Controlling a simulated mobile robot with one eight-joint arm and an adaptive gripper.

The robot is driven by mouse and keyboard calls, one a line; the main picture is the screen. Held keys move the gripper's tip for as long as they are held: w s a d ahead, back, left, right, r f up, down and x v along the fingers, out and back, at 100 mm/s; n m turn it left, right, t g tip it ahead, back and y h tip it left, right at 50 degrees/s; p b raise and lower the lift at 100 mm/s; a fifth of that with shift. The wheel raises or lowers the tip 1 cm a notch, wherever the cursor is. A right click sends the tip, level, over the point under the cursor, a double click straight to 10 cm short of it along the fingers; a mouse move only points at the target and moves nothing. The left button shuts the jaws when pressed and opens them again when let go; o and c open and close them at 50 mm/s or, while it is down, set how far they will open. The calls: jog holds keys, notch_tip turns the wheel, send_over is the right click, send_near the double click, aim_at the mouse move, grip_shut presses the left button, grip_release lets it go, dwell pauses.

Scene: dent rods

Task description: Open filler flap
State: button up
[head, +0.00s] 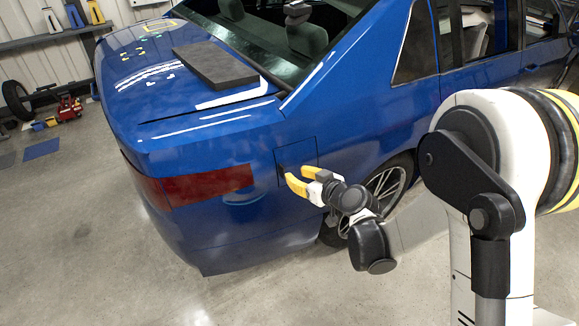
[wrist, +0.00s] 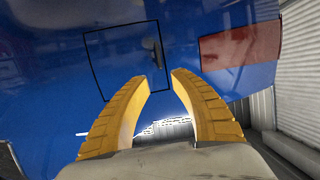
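The filler flap (head: 297,152) is a blue square panel with a thin dark outline, on the car's rear side above the wheel. It looks closed and flush. In the wrist view the flap (wrist: 115,62) fills the upper left middle, with a small dark notch or grip (wrist: 153,50) by its right edge. My gripper (head: 294,175) is in front of the flap's lower part in the head view. In the wrist view my gripper (wrist: 160,76) has its yellow fingers apart, with nothing between them. The tips point toward the flap's right edge; whether they touch is unclear.
The blue car (head: 210,150) has a red tail light (head: 205,186) left of the flap. A dark flat block (head: 214,65) lies on the boot lid. Open floor (head: 90,240) lies to the left.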

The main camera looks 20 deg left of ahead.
aim_at(284, 169)
jog(key=b+x, duration=0.2)
jog(key=x, duration=0.7)
grip_shut()
